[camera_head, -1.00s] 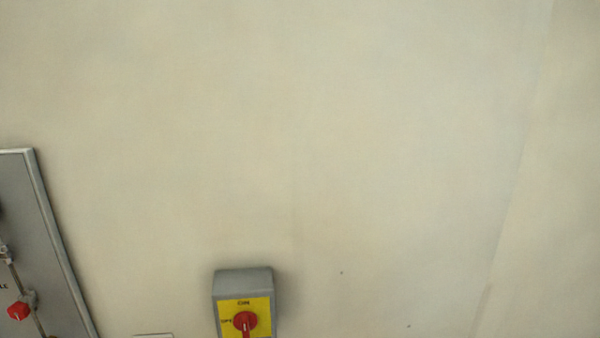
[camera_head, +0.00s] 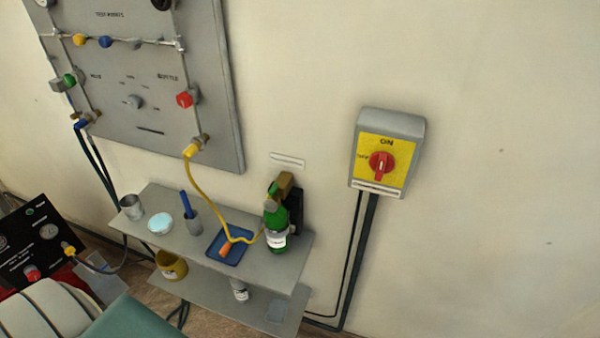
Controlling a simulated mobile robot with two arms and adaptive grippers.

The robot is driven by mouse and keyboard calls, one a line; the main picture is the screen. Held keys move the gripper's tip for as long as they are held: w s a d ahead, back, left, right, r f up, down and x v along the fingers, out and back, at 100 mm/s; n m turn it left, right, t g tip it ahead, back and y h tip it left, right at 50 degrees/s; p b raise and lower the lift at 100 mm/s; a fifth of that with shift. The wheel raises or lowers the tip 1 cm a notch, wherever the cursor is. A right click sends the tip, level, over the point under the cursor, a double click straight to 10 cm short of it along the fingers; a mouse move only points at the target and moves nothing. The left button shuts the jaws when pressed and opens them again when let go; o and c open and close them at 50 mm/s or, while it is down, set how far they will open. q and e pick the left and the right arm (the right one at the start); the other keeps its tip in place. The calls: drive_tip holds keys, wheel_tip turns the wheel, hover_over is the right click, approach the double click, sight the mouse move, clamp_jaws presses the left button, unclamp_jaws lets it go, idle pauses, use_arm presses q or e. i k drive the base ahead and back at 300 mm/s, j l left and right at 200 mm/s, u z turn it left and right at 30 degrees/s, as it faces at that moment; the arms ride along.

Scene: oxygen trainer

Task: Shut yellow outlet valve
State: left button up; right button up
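A grey wall panel (camera_head: 215,60) fills the upper left. A small yellow knob (camera_head: 78,40) sits on its upper pipe, just left of a blue knob (camera_head: 105,41). A yellow fitting (camera_head: 193,147) is at the panel's lower right, with a yellow hose (camera_head: 206,205) running down to the shelf. Another yellow fitting (camera_head: 68,248) is on the black box at lower left. No label shows which one is the outlet valve, and I cannot tell whether any is open or shut. Neither gripper is in view.
A green bottle (camera_head: 277,233), blue tray (camera_head: 232,238) and several cups stand on a grey two-level shelf (camera_head: 150,198) below the panel. A red rotary switch (camera_head: 381,164) is on the wall to the right. A black control box (camera_head: 35,242) is at lower left.

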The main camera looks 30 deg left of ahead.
sight(70, 250)
drive_tip(key=u, duration=2.95)
